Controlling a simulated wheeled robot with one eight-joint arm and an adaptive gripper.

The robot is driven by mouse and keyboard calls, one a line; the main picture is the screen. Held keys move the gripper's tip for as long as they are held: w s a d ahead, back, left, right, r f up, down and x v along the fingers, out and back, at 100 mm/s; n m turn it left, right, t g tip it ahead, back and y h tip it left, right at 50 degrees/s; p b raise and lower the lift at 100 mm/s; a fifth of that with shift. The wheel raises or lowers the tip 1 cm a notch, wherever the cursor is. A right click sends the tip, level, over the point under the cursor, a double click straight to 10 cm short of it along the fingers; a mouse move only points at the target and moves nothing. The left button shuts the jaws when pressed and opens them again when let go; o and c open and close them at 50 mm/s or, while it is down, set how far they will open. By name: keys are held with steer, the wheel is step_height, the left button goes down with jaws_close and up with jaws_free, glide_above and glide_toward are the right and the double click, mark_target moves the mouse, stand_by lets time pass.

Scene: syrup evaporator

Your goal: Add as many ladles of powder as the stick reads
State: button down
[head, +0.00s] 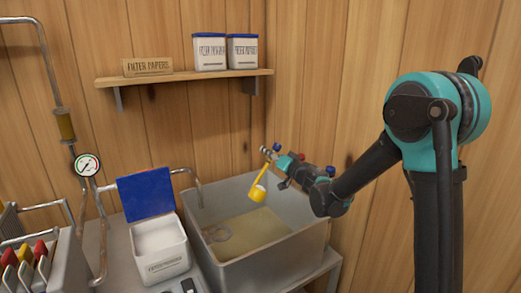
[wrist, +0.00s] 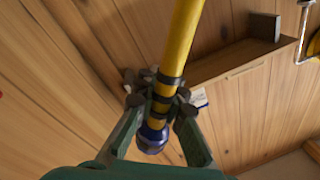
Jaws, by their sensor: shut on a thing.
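My gripper (head: 272,154) is shut on the yellow handle of the ladle (head: 257,194). It holds the ladle above the grey metal tank (head: 303,247), cup hanging down. Something pale shows at the cup's mouth; I cannot tell whether it is powder. In the wrist view, my gripper (wrist: 162,97) clasps the yellow handle (wrist: 183,40) by its black bands near the blue end. The cup is out of that view. The white powder tub (head: 163,266) stands open left of the tank, pale powder inside. I cannot identify the reading stick.
The tank holds yellowish liquid (head: 260,228) with a pale round patch at left. The tub's blue lid (head: 146,194) stands raised behind it. A shelf (head: 185,76) above holds two closed tubs and a filter papers box (head: 147,67). A gauge (head: 87,164) and pipes stand left.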

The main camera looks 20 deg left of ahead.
steer(key=w+d+f+m+t, duration=0.1)
steer(key=w+f+m, duration=0.1)
steer(key=f+m, duration=0.3)
steer(key=w+d+f+m+t, duration=0.1)
steer(key=w+d+f+m, duration=0.1)
steer(key=f+m, duration=0.4)
steer(key=shift+w+d+h, duration=0.15)
steer(key=shift+d+h, duration=0.15)
steer(key=shift+h, duration=0.1)
stand_by(0.6)
steer(key=s+a+r+n+g, duration=0.1)
steer(key=s+a+r+n, duration=0.3)
steer(key=r+n, duration=0.4)
steer(key=s+a+r+n+g, duration=0.1)
steer(key=s+a+r+n, duration=0.3)
steer(key=s+r+n, duration=0.2)
steer(key=shift+a+r+n+g, duration=0.15)
steer(key=shift+r+n+g, duration=0.25)
steer(key=shift+r+n, duration=1.25)
steer(key=shift+f+n, duration=0.55)
steer(key=shift+f, duration=0.05)
